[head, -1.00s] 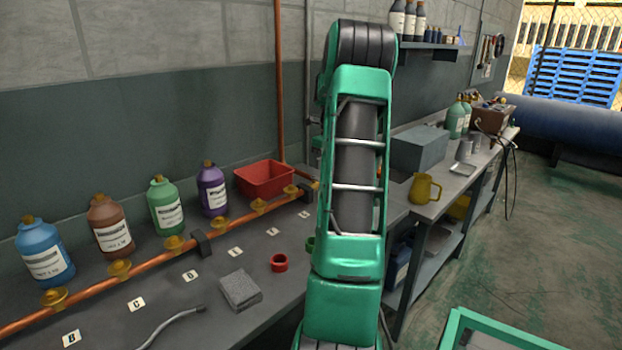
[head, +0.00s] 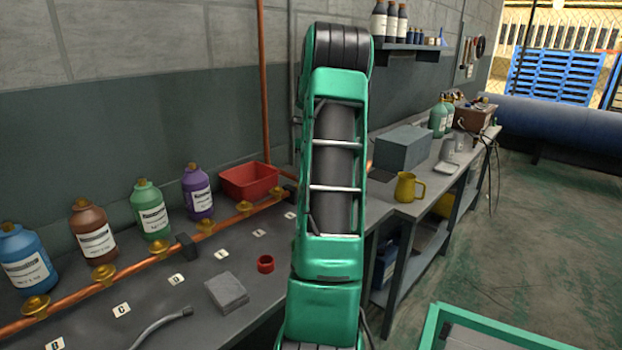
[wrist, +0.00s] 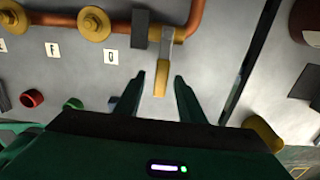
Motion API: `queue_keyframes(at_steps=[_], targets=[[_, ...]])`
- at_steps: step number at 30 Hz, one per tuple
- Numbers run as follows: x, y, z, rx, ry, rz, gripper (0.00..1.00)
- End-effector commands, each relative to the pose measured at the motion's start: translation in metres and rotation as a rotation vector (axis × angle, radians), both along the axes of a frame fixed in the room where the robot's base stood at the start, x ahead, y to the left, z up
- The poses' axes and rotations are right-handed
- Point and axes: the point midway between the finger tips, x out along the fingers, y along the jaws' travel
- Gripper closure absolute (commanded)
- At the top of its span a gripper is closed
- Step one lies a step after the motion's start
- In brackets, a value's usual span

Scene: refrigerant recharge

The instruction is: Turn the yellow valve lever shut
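The yellow valve lever (wrist: 161,79) shows in the wrist view, hanging down from the valve fitting on the copper pipe (wrist: 185,20). My gripper (wrist: 160,76) is open in the wrist view. In the picture, the lever's lower end lies between the two green fingertips, with a visible gap on each side. I cannot tell the depth between fingers and lever. In the head view my green arm stands in front and hides both gripper and lever.
Brass knobs (wrist: 93,24) line the pipe beside a dark bracket (wrist: 140,28). In the head view several bottles (head: 95,235), a red bin (head: 247,183), a red ring (head: 265,264) and a grey block (head: 226,292) stand on the bench. A yellow jug (head: 408,187) stands right of my arm.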

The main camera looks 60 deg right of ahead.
Motion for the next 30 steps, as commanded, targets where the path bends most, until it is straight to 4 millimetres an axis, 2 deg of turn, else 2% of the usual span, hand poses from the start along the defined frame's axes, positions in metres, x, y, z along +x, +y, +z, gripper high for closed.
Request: queue_keyframes(at_steps=[5, 15, 21, 30], targets=[[-0.001, -0.001, 0.009, -0.002, 0.000, -0.002, 0.64], [0.000, -0.001, 0.068, -0.004, 0.000, -0.002, 0.64], [0.000, -0.001, 0.096, -0.003, 0.001, -0.002, 0.64], [0.000, 0.000, 0.108, -0.001, 0.001, 0.000, 0.64]])
